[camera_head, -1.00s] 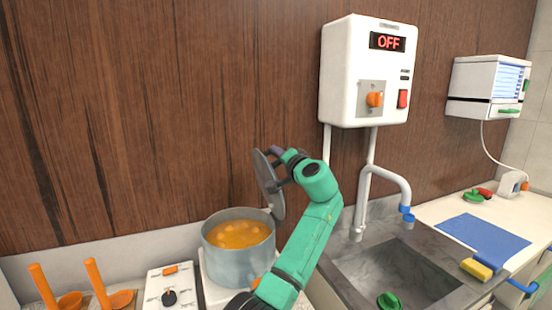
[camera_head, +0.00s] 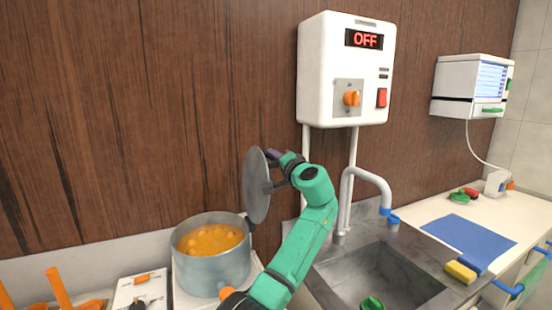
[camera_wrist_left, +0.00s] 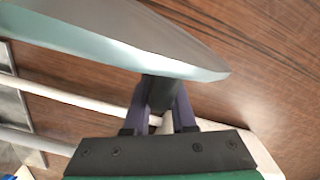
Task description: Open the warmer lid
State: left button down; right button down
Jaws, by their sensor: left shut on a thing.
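The warmer is a grey pot (camera_head: 212,268) with orange food (camera_head: 210,239) in it. Its grey round lid (camera_head: 256,190) stands nearly upright at the pot's right rim, and the pot's mouth is uncovered. My left gripper (camera_head: 273,171) is to the right of the lid, shut on the lid's dark handle. My right gripper is not in view.
A white wall box (camera_head: 346,75) reading OFF hangs above, with pipes and a tap (camera_head: 370,177) over the sink (camera_head: 375,285). Orange-handled utensils (camera_head: 58,288) and a white control panel (camera_head: 143,290) are left of the pot. A blue cloth (camera_head: 468,238) lies on the right counter.

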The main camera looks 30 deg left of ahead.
pick_arm(q)
jog(key=shift+a+f, duration=0.1)
jog(key=shift+f, duration=0.6)
jog(key=c, duration=0.8)
grip_release()
jog(key=shift+o, duration=0.2)
jog(key=shift+s+a+r, duration=0.1)
jog(key=shift+a+r, duration=0.05)
jog(key=shift+r, duration=0.15)
jog(key=shift+s+d+f+b, duration=0.1)
jog(key=shift+s+d+b, duration=0.15)
jog(key=shift+d, duration=0.25)
jog(key=b+v, duration=0.5)
jog(key=v, duration=0.8)
jog(key=shift+s+b, duration=0.15)
jog(key=shift+b, duration=0.15)
jog(key=shift+d, duration=0.1)
